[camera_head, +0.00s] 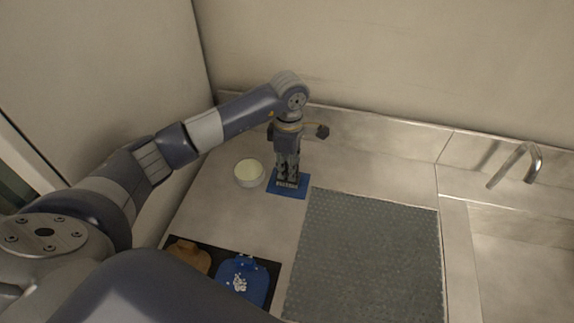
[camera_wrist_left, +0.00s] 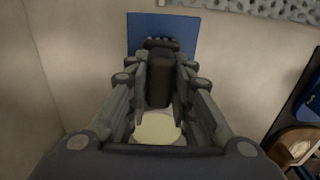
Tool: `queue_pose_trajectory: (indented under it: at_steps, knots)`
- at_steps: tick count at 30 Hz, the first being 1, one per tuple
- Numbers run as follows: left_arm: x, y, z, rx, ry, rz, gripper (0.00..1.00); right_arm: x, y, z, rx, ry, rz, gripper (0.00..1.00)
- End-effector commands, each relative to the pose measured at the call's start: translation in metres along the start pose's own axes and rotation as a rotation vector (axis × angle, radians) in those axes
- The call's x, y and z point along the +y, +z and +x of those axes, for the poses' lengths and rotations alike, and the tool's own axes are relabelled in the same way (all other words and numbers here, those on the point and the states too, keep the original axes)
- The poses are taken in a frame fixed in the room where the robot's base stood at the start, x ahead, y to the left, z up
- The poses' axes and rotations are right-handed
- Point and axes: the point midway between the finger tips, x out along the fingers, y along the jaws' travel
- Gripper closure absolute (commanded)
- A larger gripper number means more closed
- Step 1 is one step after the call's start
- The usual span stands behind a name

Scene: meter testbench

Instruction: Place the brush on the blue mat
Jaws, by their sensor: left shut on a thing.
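My left gripper (camera_head: 287,178) reaches down over the blue mat (camera_head: 273,190) near the back of the counter. It is shut on a dark brush, mostly hidden by the fingers in the head view. In the left wrist view the dark brush (camera_wrist_left: 159,80) sits between the fingers of my left gripper (camera_wrist_left: 160,68), and its far end overlaps the blue mat (camera_wrist_left: 185,24). I cannot tell for sure whether the brush touches the mat. My right gripper is not in view.
A round pale-topped container (camera_head: 249,172) stands just left of the mat. A grey textured mat (camera_head: 365,255) covers the counter's middle right. A dark tray (camera_head: 264,264) at the front holds a brown item (camera_head: 190,256) and a blue item (camera_head: 240,280). A faucet (camera_head: 515,165) and sink are at right.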

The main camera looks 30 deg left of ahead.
Motion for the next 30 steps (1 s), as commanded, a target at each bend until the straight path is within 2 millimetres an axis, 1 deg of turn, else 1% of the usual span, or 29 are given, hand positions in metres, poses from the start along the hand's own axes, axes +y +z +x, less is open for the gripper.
queue_pose_trajectory:
  at_steps: [3,4,6,9,11,15,18,20,23,30]
  knots:
    - [0.0,0.0,0.004,0.0,0.0,0.0,1.0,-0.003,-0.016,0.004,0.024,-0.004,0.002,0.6]
    - [0.0,0.0,0.002,0.0,0.0,0.0,0.72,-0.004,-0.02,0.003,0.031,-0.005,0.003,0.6]
    - [0.0,0.0,0.002,0.0,0.0,0.0,0.59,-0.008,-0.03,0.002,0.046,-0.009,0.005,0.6]
    - [0.0,0.0,0.002,0.0,0.0,0.0,0.59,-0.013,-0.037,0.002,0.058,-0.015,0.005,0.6]
    - [0.0,0.0,0.002,0.0,0.0,0.0,0.59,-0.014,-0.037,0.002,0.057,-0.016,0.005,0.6]
    - [0.0,0.0,0.001,0.0,0.0,0.0,0.59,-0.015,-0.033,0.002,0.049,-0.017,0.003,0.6]
    - [0.0,0.0,-0.003,0.0,0.0,0.0,0.59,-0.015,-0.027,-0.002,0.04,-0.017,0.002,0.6]
    - [0.001,0.0,-0.007,0.0,0.003,0.001,0.59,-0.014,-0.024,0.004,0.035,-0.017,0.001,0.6]
    - [0.002,0.0,-0.023,0.0,0.006,0.0,0.59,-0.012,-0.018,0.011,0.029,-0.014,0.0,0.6]
    - [0.001,0.0,-0.077,-0.001,0.007,0.001,0.59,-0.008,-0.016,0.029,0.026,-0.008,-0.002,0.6]
